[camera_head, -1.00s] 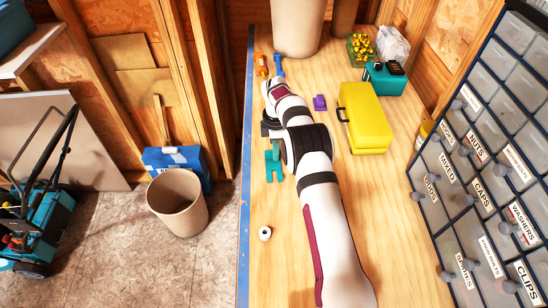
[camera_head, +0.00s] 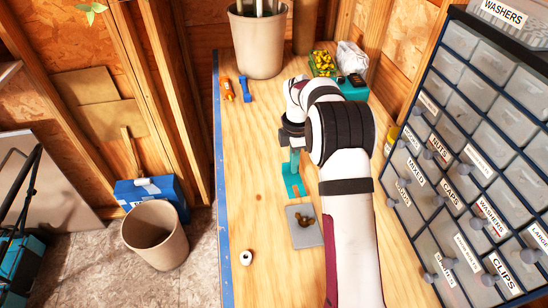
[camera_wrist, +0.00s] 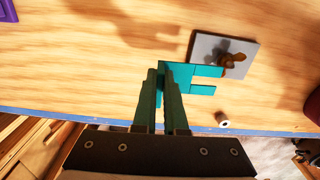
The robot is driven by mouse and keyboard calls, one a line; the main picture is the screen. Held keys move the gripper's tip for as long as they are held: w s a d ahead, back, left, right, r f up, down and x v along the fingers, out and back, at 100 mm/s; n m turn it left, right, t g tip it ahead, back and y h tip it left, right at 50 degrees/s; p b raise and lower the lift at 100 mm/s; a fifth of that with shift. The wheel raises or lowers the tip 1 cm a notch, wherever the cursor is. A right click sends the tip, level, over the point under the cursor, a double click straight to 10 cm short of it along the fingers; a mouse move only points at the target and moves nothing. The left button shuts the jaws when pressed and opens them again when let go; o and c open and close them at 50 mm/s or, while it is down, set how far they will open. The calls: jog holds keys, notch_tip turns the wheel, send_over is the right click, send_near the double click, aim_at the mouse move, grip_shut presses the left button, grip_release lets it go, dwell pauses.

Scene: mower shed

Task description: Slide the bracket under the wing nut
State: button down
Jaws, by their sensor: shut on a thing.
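The teal bracket (camera_head: 293,187) has an upright part and a flat forked foot. In the wrist view its two prongs (camera_wrist: 207,90) point right. My gripper (camera_head: 291,140) is shut on the bracket's upright part; its fingers show in the wrist view (camera_wrist: 162,88). The brown wing nut (camera_head: 305,221) sits on a grey plate (camera_head: 304,237), just in front of the bracket in the head view. In the wrist view the wing nut (camera_wrist: 233,60) is up and right of the prongs. One prong overlaps the plate's edge (camera_wrist: 205,42) there; I cannot tell the height between them.
A small white ring (camera_head: 246,258) lies near the blue bench edge. Orange (camera_head: 227,89) and blue (camera_head: 247,90) items lie toward the back. The labelled drawer cabinet (camera_head: 465,150) stands at the right. Bare bench lies left of the plate.

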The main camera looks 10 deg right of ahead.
aim_at(302, 204)
jog(key=shift+s+d+f, duration=0.4)
jog(key=shift+f, duration=0.25)
jog(key=shift+s+d+f, duration=0.35)
jog(key=shift+d+f, duration=0.05)
jog(key=shift+f, duration=0.2)
jog(key=shift+f, duration=0.1)
jog(key=shift+f, duration=2.25)
jog(key=shift+s, duration=2.3)
jog(key=c, duration=0.9)
grip_release()
